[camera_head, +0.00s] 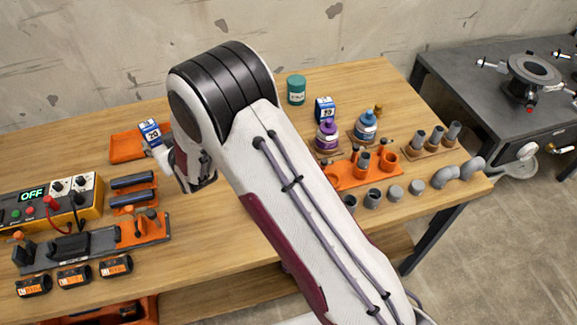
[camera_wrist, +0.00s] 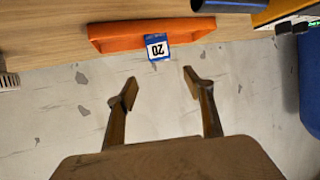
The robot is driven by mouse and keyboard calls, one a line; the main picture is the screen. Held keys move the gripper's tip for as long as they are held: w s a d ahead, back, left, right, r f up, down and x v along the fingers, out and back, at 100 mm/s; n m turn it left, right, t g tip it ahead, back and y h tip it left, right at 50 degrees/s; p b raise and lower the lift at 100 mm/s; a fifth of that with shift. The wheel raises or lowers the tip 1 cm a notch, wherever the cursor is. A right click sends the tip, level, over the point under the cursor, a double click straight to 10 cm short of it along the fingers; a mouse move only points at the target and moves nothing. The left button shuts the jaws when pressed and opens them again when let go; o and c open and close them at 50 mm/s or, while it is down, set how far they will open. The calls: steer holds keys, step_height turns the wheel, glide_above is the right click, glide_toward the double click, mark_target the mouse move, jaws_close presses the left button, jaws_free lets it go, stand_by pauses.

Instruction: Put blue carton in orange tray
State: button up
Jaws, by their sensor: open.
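In the wrist view, which is upside down, the carton (camera_wrist: 157,48) rises past the rim of the tray (camera_wrist: 110,36). Its base is hidden, and it appears to be inside the tray. My gripper (camera_wrist: 160,83) is open and empty, its fingertips apart from the carton, with the carton roughly in line with the gap between them. In the head view my arm hides most of the gripper.
A second blue carton (camera_head: 324,109) stands behind my arm, near a green canister (camera_head: 296,90), a purple bottle (camera_head: 327,135) and a blue bottle (camera_head: 366,126). An orange pipe rack (camera_head: 350,178) and grey fittings lie at right. A power unit (camera_head: 60,200) and tools crowd the left.

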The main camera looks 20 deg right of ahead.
steer(key=s+d+r+m+g+h, duration=0.1)
steer(key=s+d+r, duration=0.5)
steer(key=d+r, duration=0.3)
steer(key=s+d+r+m+g+h, duration=0.1)
steer(key=s+d+r+g+h, duration=0.1)
steer(key=s+d+r, duration=0.6)
steer(key=s+d+r+m+g, duration=0.1)
steer(key=s+d, duration=0.3)
steer(key=s, duration=0.5)
steer(key=s+d+r+g+h, duration=0.1)
steer(key=s+d, duration=0.4)
steer(key=s, duration=0.5)
steer(key=s+d+r+m+g+h, duration=0.1)
steer(key=s+d, duration=0.3)
steer(key=s, duration=0.6)
steer(key=shift+d+r+m+g, duration=0.2)
steer(key=shift+d+m+g, duration=0.1)
steer(key=shift+d+g, duration=0.1)
